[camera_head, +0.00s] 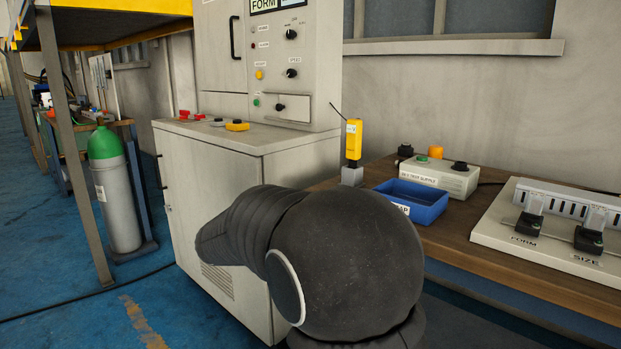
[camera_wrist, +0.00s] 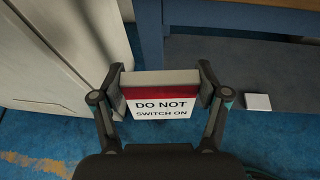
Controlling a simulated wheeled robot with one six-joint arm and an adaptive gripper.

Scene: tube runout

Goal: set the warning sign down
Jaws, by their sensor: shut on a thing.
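The warning sign (camera_wrist: 161,104) is a white block with a red band, reading "DO NOT SWITCH ON". It shows in the wrist view, between the two fingers of my gripper (camera_wrist: 162,88). The fingers are shut on its left and right sides. Blue floor shows around the sign; I cannot tell how far above the floor it is. In the head view the sign and my gripper are hidden behind my own dark arm.
The grey control cabinet (camera_head: 212,180) stands left of the wooden bench (camera_head: 456,250). The bench holds a blue tray (camera_head: 411,199), a yellow handheld device (camera_head: 354,139), a grey control box (camera_head: 440,176) and a labelled panel (camera_head: 545,247). A small white block (camera_wrist: 258,102) lies under the bench.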

